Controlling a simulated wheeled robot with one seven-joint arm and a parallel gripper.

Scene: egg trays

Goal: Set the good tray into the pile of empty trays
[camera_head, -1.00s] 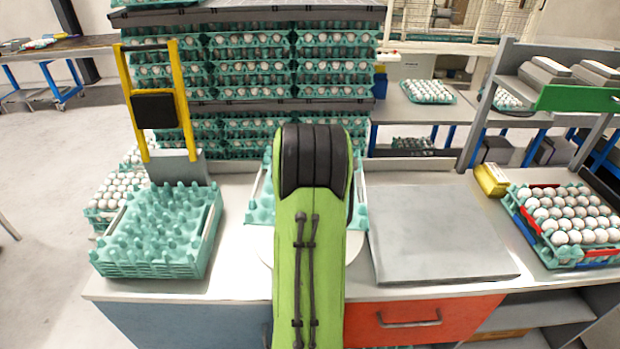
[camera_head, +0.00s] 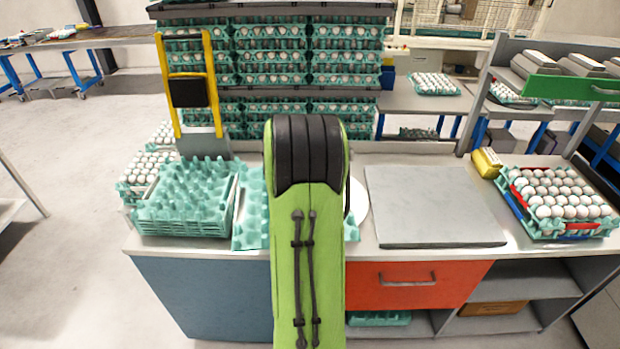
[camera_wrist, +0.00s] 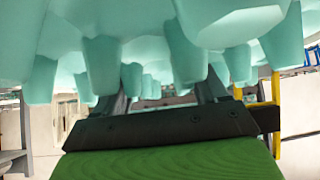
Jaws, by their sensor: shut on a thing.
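The good tray is a teal egg tray (camera_head: 251,212), partly hidden behind my green arm in the head view. It shows as a small part left of the arm, just right of the pile of empty trays (camera_head: 180,214). In the wrist view the tray's underside (camera_wrist: 150,45) fills the top, with its cups hanging down. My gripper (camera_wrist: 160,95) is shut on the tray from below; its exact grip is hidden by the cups. In the head view the arm hides the gripper. The pile stands on the left of the counter, with empty cups on top.
A yellow post (camera_head: 210,85) with a black pad stands behind the pile. Filled egg trays (camera_head: 150,168) are at its back left. A flat grey plate (camera_head: 430,205) lies right of the arm, with a white disc (camera_head: 357,200) between them. An egg-filled tray (camera_head: 556,200) sits far right.

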